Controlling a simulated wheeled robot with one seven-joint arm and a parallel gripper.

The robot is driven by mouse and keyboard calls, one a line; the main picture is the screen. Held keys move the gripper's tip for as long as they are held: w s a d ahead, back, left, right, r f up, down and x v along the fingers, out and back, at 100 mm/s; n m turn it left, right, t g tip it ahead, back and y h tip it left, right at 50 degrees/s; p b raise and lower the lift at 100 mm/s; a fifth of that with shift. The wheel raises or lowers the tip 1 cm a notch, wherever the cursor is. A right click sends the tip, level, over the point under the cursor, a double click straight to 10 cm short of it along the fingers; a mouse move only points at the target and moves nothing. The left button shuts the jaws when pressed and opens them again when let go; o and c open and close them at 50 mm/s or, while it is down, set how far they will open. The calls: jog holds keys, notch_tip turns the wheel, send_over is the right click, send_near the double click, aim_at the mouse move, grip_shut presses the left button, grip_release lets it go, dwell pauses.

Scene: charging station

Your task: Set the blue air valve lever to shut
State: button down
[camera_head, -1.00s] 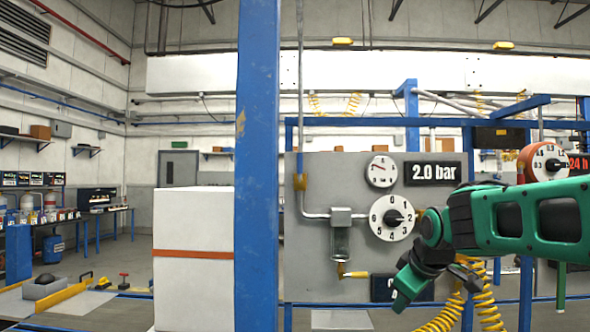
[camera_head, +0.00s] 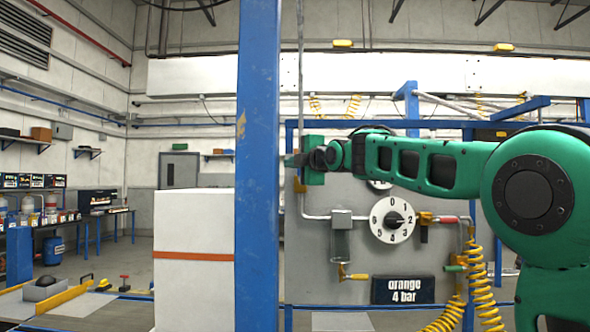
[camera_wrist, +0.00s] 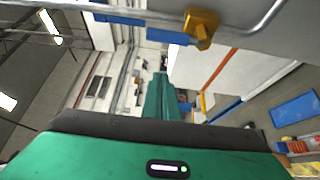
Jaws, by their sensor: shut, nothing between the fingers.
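The blue lever (camera_wrist: 168,37) shows in the wrist view, running left from a yellow valve body (camera_wrist: 201,27) and roughly along the grey pipe (camera_wrist: 262,27). In the head view the yellow valve (camera_head: 300,184) sits on the upright pipe by the blue post; its lever cannot be made out there, with my gripper (camera_head: 298,161) just above the valve. In the wrist view my green gripper (camera_wrist: 160,78) is shut and empty. It appears below the lever in that picture, with a small gap; the true distance is unclear.
The blue post (camera_head: 257,150) stands close to my gripper's left. Yellow coiled hoses (camera_head: 482,290) hang right.

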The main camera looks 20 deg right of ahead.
jog(key=shift+w+d, duration=0.5)
jog(key=shift+w, duration=0.3)
jog(key=shift+w+d, duration=0.45)
jog(key=shift+w, duration=0.3)
jog(key=shift+w+d, duration=0.5)
jog(key=shift+w, duration=0.3)
jog(key=shift+a, duration=0.1)
